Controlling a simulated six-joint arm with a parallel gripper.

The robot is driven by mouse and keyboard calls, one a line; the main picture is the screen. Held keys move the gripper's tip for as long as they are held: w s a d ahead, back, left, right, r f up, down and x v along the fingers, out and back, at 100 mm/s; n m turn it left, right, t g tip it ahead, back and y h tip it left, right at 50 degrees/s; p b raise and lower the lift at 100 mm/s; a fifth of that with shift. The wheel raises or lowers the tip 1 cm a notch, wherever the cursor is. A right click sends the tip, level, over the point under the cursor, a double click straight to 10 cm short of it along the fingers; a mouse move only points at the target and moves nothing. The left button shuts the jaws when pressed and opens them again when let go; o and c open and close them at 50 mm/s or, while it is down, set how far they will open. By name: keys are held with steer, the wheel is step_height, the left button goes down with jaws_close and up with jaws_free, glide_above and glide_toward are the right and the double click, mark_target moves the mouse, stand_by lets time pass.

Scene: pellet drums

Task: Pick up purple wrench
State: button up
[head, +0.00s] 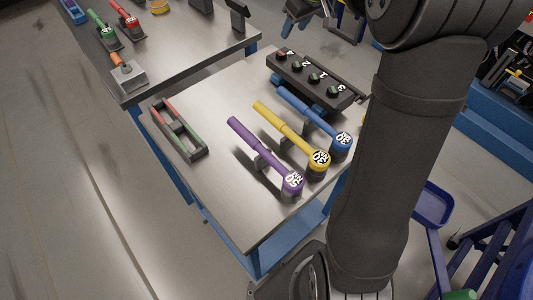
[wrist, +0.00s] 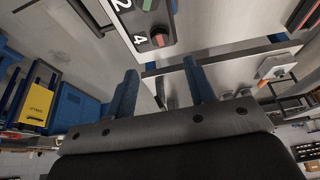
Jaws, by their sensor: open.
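The purple wrench (head: 246,136) lies raised on small dark supports on the metal table, nearest the front of three similar wrenches. Its handle points to the upper left, and its round, labelled head is at the lower right. It does not show in the wrist view. My gripper (head: 309,19) is at the top of the head view, beyond the numbered box and well away from the purple wrench. In the wrist view the two blue fingers of my gripper (wrist: 161,75) stand apart with nothing between them.
A yellow wrench (head: 283,122) and a blue wrench (head: 305,108) lie beside the purple one. A black numbered box (head: 310,83) stands at the back, also in the wrist view (wrist: 136,22). A tray with red and green bars (head: 180,130) is at left. Another bench (head: 170,45) stands behind.

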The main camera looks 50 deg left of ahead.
steer(key=g+h, duration=0.2)
steer(key=h, duration=0.7)
glide_toward(250, 134)
steer(key=x, duration=0.6)
steer(key=shift+s+r, duration=0.15)
steer(key=shift+s, duration=0.15)
steer(key=shift+w+x, duration=0.1)
steer(key=shift+x, duration=1.3)
steer(key=shift+w+x, duration=0.15)
steer(key=shift+x, duration=1.25)
jaws_close()
